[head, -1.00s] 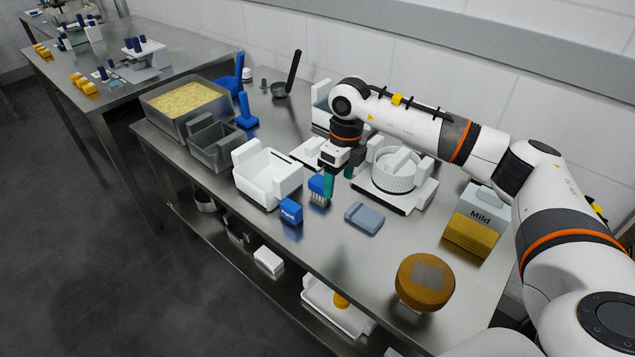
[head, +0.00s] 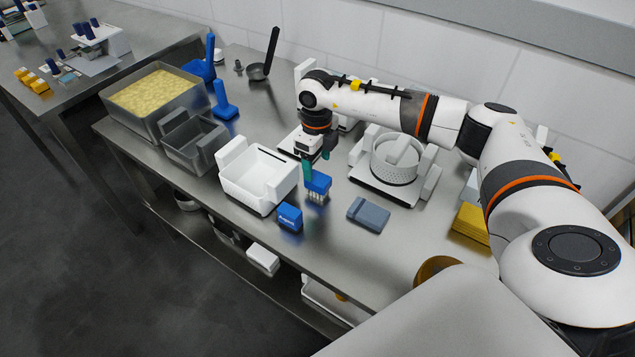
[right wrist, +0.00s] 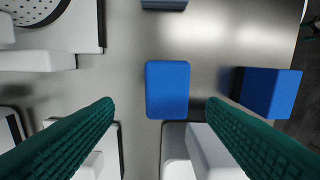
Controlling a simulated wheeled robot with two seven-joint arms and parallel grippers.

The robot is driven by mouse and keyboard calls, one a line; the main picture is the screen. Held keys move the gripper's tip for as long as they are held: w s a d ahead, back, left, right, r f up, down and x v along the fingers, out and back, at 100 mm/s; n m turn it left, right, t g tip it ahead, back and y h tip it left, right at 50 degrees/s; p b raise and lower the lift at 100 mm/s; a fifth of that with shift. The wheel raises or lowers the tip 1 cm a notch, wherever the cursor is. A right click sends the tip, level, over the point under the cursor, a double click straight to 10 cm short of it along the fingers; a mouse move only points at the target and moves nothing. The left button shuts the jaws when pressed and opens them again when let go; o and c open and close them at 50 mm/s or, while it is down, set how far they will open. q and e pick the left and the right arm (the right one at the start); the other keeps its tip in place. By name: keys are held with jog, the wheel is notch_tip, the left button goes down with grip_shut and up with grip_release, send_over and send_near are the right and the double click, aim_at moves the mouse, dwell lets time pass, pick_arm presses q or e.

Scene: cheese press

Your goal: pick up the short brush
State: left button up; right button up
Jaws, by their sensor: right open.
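The short brush (head: 317,184) has a blue block top and pale bristles below. It stands upright on the steel table, right of the white perforated box. In the right wrist view its blue top (right wrist: 167,90) lies between the fingers, a little ahead of their tips. My right gripper (head: 316,162) is open and empty, with green fingers pointing down just behind and above the brush. In the right wrist view the open fingers (right wrist: 160,106) stand on either side with gaps to the brush. My left gripper is in neither view.
The white perforated box (head: 258,190) is left. A white press with a round mould (head: 394,160) stands right.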

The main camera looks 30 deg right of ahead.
aim_at(318, 177)
jog(key=shift+f, duration=0.35)
jog(key=f, duration=0.2)
jog(key=s+f, duration=0.1)
jog(key=f, duration=0.1)
jog(key=shift+a+f+p, duration=0.1)
jog(key=shift+a+p, duration=0.05)
jog(key=shift+p, duration=0.25)
jog(key=shift+f, duration=0.4)
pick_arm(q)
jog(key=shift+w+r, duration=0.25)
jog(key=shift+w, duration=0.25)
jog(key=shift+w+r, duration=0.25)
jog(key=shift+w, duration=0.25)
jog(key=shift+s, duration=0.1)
pick_arm(e)
jog(key=shift+c, duration=0.2)
jog(key=c, duration=1.1)
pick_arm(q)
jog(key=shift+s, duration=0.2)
pick_arm(e)
jog(key=shift+r, duration=0.15)
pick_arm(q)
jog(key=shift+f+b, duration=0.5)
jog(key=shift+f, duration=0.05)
pick_arm(e)
notch_tip(318, 177, up, 18)
jog(key=shift+f, duration=0.1)
